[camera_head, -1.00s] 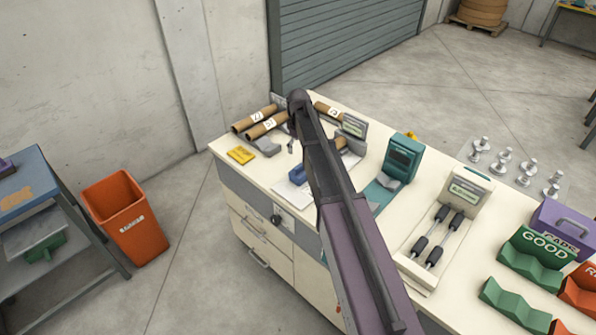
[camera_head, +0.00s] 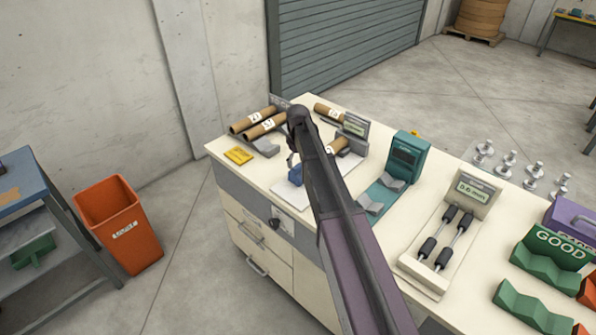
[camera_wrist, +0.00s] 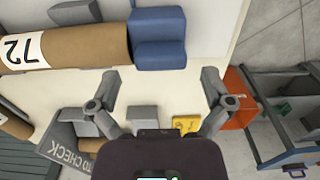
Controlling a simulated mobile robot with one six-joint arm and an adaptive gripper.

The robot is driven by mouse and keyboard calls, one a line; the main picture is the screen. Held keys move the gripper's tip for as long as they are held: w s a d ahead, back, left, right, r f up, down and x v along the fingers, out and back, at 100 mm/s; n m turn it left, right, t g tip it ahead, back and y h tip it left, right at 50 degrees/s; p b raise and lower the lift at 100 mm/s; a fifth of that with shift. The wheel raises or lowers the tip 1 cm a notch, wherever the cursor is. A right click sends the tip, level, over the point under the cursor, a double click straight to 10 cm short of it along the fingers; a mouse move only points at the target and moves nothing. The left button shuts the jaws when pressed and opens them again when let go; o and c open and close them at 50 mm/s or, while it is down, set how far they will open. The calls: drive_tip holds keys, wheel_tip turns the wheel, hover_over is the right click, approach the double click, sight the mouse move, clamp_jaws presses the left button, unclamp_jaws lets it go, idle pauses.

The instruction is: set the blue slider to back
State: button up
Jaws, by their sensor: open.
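A blue stepped block (camera_head: 296,175), which I take for the blue slider, stands on a pale plate on the cream bench, near the bench's front edge. In the wrist view the blue block (camera_wrist: 158,24) is at the top centre, beside the end of a cardboard tube marked 72 (camera_wrist: 75,47). My gripper (camera_wrist: 160,80) is open and empty, with its fingers spread wide and the blue block ahead of the gap between them. I cannot tell its height over the block. In the head view my arm hides much of the gripper and part of the plate.
Cardboard tubes (camera_head: 263,125) and a yellow tag (camera_head: 238,156) lie at the bench's far left end. A gauge with black rollers (camera_head: 447,237) is at the right. An orange bin (camera_head: 124,225) stands on the floor.

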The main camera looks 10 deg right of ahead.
drive_tip(key=shift+f+b, duration=0.9)
drive_tip(key=shift+f, duration=0.3)
drive_tip(key=c, duration=1.3)
drive_tip(key=shift+o, duration=0.2)
drive_tip(key=shift+s+a, duration=0.85)
drive_tip(key=shift+a, duration=0.25)
drive_tip(key=shift+s+a, duration=0.8)
drive_tip(key=shift+a, duration=0.3)
drive_tip(key=o, duration=1.3)
drive_tip(key=shift+a, duration=0.1)
drive_tip(key=shift+c, duration=0.2)
drive_tip(key=shift+w, duration=0.1)
